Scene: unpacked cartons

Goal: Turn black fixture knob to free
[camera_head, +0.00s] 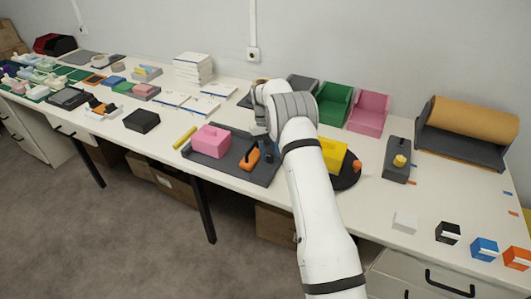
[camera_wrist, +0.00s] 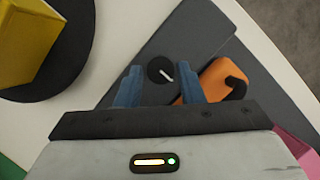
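The black fixture knob (camera_wrist: 160,70) is round with a short white pointer line and sits on the dark grey fixture plate (camera_wrist: 203,28). In the wrist view the line slants toward the lower right. My gripper (camera_wrist: 160,76) is open, with one blue finger on each side of the knob in the picture; I cannot tell whether they touch it. An orange clamp-like part (camera_wrist: 215,80) with a black end lies right beside the right finger. In the head view the arm is over the plate (camera_head: 222,168), and I cannot make out the knob there.
A pink block (camera_head: 210,141) stands on the plate's left part. A yellow block (camera_head: 332,153) stands on a black disc (camera_head: 346,178) to the right. Green (camera_head: 320,104) and pink (camera_head: 368,112) bins stand behind. A grey box with a yellow knob (camera_head: 397,160) is farther right.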

